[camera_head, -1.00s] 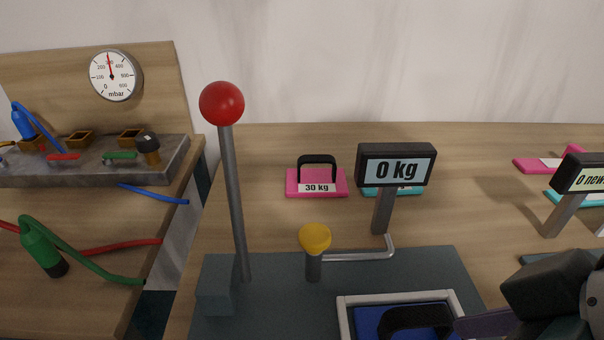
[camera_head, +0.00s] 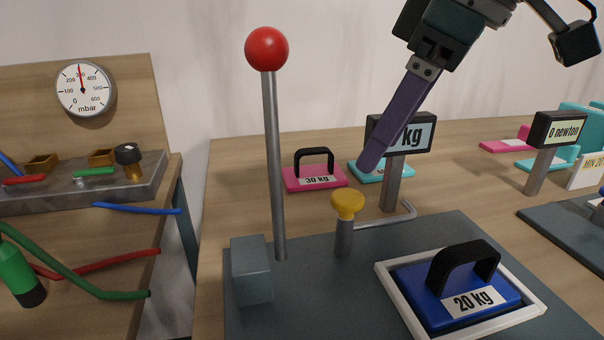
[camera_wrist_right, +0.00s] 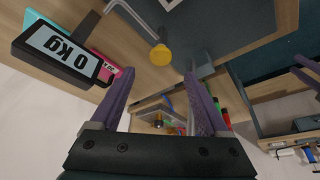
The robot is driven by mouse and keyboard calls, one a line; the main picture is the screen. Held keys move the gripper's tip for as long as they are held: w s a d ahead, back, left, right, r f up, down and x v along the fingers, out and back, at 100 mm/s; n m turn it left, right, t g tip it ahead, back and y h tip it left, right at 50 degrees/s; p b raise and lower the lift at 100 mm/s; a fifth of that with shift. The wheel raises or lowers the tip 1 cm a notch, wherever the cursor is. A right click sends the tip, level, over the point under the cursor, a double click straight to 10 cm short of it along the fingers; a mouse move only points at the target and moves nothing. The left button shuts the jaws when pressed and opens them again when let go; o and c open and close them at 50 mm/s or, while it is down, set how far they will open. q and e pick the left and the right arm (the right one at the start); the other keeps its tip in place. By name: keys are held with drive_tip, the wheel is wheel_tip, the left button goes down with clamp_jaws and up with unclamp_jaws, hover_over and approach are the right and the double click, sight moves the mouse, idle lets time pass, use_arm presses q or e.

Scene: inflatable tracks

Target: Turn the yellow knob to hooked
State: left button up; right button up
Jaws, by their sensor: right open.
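The yellow knob (camera_head: 348,204) sits on top of a short grey post on the dark base plate (camera_head: 300,300). A bent metal rod (camera_head: 385,220) runs from the post to the right, behind the knob. My right gripper (camera_head: 372,160) points down from the upper right, above and behind the knob and in front of the display. In the right wrist view the gripper (camera_wrist_right: 155,95) is open, with its purple fingers apart. The yellow knob (camera_wrist_right: 160,55) shows there beyond and between the fingertips, not touched. My left gripper is not in view.
A tall grey lever with a red ball (camera_head: 267,49) stands left of the knob. A blue 20 kg weight (camera_head: 455,290) lies in a white frame at front right. The kg display (camera_head: 415,135), pink weight (camera_head: 300,180) and turquoise weight (camera_head: 370,174) stand behind.

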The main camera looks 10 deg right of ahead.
sight(349, 196)
drive_tip(key=b+x, duration=0.1)
drive_tip(key=x, duration=0.6)
drive_tip(key=shift+a+f, duration=0.15)
drive_tip(key=shift+f, duration=0.05)
clamp_jaws()
idle(1.1)
